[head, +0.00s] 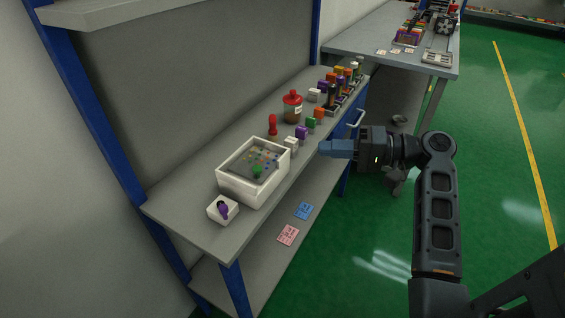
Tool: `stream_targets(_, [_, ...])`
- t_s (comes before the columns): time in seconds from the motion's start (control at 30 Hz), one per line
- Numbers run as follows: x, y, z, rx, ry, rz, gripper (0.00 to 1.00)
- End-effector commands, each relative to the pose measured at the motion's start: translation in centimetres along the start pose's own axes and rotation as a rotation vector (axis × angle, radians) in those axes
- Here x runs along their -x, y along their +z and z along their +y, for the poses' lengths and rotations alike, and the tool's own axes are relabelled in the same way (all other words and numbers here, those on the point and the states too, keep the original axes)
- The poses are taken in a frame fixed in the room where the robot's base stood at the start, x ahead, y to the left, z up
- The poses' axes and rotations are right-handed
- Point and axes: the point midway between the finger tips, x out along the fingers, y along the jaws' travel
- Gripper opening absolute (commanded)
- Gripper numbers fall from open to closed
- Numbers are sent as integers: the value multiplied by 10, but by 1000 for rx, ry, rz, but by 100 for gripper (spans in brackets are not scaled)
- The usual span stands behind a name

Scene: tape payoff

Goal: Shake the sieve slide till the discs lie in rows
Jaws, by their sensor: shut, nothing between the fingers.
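A white open-topped box (231,184) stands on the grey workbench. Inside it is a dark grey plate, which looks like the sieve slide (241,170), with several small discs (270,155) in orange, blue and other colours scattered over it. A green knob-like part (257,170) sits at the slide's near right side. Whether the discs lie in rows is too small to tell. My gripper (324,148) is shut and empty, pointing left, in the air to the right of the box and apart from it. The box walls hide part of the slide.
A small white block with a purple part (223,210) stands before the box on the workbench (177,214). Behind are a red-handled tool (272,125), a red-lidded jar (292,107) and several coloured blocks (311,122). Cards lie on the lower shelf (265,262). Green floor is free to the right.

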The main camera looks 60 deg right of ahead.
Motion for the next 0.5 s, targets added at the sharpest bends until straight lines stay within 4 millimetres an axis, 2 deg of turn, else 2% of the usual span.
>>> stream_targets(0.1, [9,11,14,-64,6,18,0])
stream_targets(0.23, [5,12,18,-78,8,23,0])
stream_targets(0.37, [-12,12,17,-75,8,22,0])
stream_targets(0.5, [-39,11,17,-75,8,21,0])
